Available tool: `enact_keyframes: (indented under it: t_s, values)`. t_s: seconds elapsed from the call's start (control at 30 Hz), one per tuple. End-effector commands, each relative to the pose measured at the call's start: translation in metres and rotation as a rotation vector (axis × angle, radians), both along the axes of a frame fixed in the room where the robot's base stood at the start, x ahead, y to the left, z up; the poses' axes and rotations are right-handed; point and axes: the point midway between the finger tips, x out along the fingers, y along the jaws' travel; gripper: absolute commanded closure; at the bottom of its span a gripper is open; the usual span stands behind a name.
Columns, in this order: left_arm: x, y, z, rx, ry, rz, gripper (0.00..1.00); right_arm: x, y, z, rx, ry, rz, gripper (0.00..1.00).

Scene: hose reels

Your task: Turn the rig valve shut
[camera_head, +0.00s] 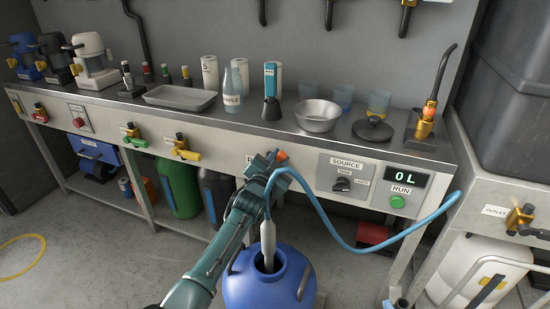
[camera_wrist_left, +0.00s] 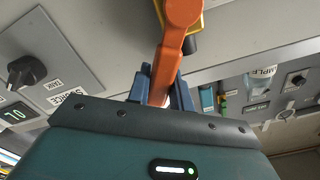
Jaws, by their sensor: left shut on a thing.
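The valve's orange lever (camera_head: 283,155) shows as a small piece at the bench front, beside a label mostly hidden by my left arm. In the left wrist view the lever (camera_wrist_left: 178,45) runs from a rounded hub at the top down between my fingers, with a bit of yellow body behind the hub. My left gripper (camera_head: 274,158) is shut on the lever; its blue-grey fingers (camera_wrist_left: 163,85) sit on either side of it. Most of the valve body is hidden in the head view.
A blue hose (camera_head: 340,240) loops right from near my left gripper. A blue drum (camera_head: 245,290) stands on the floor below. Right of the lever are a SOURCE knob (camera_head: 342,185), a display reading 0 L (camera_head: 405,179) and a green RUN button (camera_head: 397,202). Bottles and cups line the bench top.

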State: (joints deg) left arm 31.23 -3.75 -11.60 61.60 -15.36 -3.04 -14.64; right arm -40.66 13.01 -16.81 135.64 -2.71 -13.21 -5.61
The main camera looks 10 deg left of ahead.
Motion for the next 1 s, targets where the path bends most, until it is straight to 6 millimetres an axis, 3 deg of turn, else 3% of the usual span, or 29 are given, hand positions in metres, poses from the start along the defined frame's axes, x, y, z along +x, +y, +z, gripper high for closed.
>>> enact_keyframes:
  t_s: [0.6,0.63,0.87,1.0]
  values:
    - [-0.001,-0.0032,-0.0033,0.048,-0.007,0.0,1.0,-0.001,0.0033,-0.002,-0.001,-0.009,0.011,0.64]
    - [-0.001,-0.0031,-0.0034,0.047,-0.006,-0.001,0.76,-0.0009,0.0032,-0.002,-0.001,-0.01,0.011,0.64]
    - [-0.0008,-0.003,-0.0028,0.046,-0.008,0.0,0.57,-0.0007,0.0028,-0.002,-0.001,-0.009,0.011,0.64]
    - [-0.0008,-0.0028,-0.0025,0.046,-0.008,0.001,0.56,-0.0005,0.0024,-0.002,-0.003,-0.008,0.01,0.64]
